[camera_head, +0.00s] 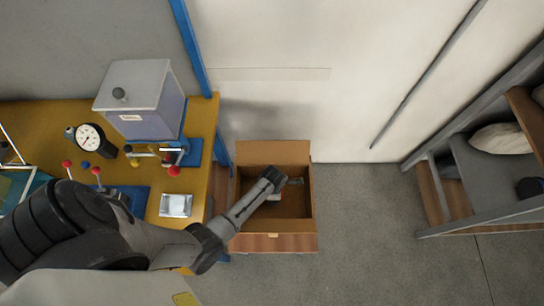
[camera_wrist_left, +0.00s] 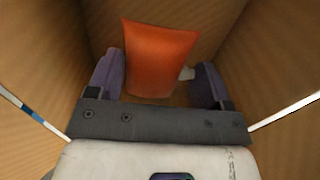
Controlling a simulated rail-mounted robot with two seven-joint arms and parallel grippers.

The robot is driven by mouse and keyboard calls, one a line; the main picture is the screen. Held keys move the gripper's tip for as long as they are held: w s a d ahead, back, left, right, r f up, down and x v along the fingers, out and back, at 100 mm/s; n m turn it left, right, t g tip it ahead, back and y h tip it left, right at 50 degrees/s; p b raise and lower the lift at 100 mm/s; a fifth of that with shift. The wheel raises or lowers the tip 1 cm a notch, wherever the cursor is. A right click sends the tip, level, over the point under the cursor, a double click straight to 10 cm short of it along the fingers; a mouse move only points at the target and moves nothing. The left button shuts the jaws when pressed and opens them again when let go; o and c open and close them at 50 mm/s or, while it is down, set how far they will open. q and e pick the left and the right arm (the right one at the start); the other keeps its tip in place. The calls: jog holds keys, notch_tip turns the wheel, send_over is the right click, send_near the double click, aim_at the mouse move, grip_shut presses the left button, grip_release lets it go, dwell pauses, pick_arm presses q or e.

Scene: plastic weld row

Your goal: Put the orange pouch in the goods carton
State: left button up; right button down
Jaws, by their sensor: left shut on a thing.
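The brown carton walls (camera_wrist_left: 45,65) surround both. The pouch is hidden in the head view, and I cannot tell whether it touches the carton floor. My right gripper is in neither view.
The yellow workbench (camera_head: 199,130) at left holds a grey box (camera_head: 150,110), a dial gauge (camera_head: 90,138), red-knobbed clamps and a silver packet (camera_head: 176,205). A shelf rack (camera_head: 480,180) stands at right. The floor (camera_head: 370,220) between carton and rack is clear.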

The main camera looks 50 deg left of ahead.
pick_arm(q)
jog(key=f, duration=0.2)
jog(key=shift+s+a+f+b, duration=0.1)
jog(key=shift+a+f+b, duration=0.1)
jog(key=shift+f+b, duration=0.2)
jog(key=shift+d+f, duration=0.2)
jog(key=shift+f, duration=0.15)
jog(key=shift+f+b, duration=1)
jog(key=shift+f, duration=0.8)
jog(key=shift+f, duration=0.15)
jog(key=o, duration=1)
